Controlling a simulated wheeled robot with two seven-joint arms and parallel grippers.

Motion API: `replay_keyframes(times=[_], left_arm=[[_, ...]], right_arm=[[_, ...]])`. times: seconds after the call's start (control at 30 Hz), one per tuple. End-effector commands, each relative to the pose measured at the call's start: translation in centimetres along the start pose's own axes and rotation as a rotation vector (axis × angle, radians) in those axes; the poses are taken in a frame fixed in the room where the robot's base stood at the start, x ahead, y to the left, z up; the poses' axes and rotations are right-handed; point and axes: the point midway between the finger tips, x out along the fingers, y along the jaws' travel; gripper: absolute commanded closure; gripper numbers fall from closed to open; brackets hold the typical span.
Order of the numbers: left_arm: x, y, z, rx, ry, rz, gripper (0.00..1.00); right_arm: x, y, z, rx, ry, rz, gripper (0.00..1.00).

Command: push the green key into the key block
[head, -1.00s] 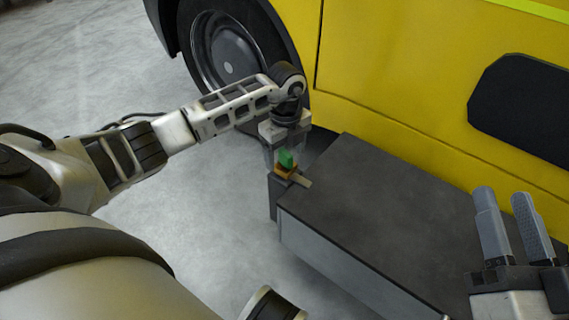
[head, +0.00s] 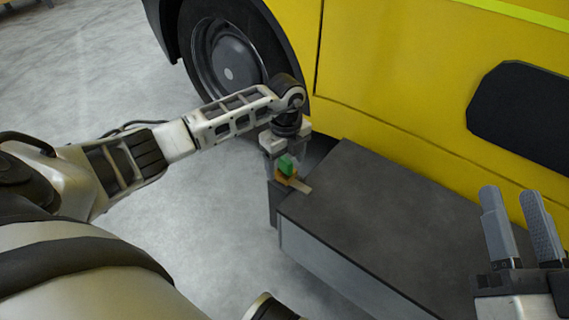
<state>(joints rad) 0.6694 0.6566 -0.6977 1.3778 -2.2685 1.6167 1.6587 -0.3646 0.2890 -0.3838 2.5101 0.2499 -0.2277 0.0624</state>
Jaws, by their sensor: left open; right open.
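The green key (head: 286,166) stands upright at the orange-brown key block (head: 284,179), by the left corner of the dark bench. How deep it sits in the block is too small to tell. My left gripper (head: 283,162) is open and points down, with its fingers around the key's sides. Whether the fingers touch the key cannot be told. My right gripper (head: 517,228) is open and empty, fingers pointing up, over the right part of the bench.
The dark grey bench (head: 370,210) has a clear top, with a small light strip (head: 301,186) beside the block. A yellow vehicle (head: 410,70) with a black wheel (head: 228,60) stands close behind it. Grey floor (head: 215,245) is free at left.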

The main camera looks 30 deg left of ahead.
Motion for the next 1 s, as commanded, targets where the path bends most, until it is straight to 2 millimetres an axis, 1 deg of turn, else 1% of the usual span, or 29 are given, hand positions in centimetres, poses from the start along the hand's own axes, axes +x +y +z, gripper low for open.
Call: replay_keyframes(times=[0.03,0.07,0.1,0.17,0.2,0.27,0.3,0.57,1.0], left_arm=[[0.0,0.0,0.0,0.0,0.0,0.0,0.27],[0.0,0.0,0.0,0.0,0.0,0.0,0.33],[0.0,0.0,0.0,0.0,0.0,0.0,0.44],[0.0,0.0,0.0,0.0,0.0,0.0,0.61],[0.0,0.0,0.0,-0.001,0.0,0.0,0.72],[0.0,0.0,0.0,0.0,0.0,0.0,0.88],[0.0,0.0,0.0,0.0,0.0,0.0,1.0],[-0.2,0.0,0.0,-0.001,0.0,0.0,1.0],[-2.0,0.0,0.0,0.0,-0.001,0.0,1.0]], right_arm=[[0.0,0.0,0.0,0.0,0.0,0.0,0.59],[0.0,0.0,0.0,0.0,0.0,0.0,0.59],[0.0,0.0,0.0,0.0,0.0,0.0,0.59],[0.0,0.0,0.0,0.0,0.0,0.0,0.59],[0.0,0.0,0.0,0.0,0.0,0.0,0.59],[0.0,0.0,0.0,0.0,0.0,0.0,0.59],[0.0,0.0,0.0,0.0,0.0,0.0,0.59],[0.0,-0.1,-0.1,0.003,0.0,-0.001,0.59],[0.5,-0.3,-1.8,0.001,0.0,0.0,0.59]])
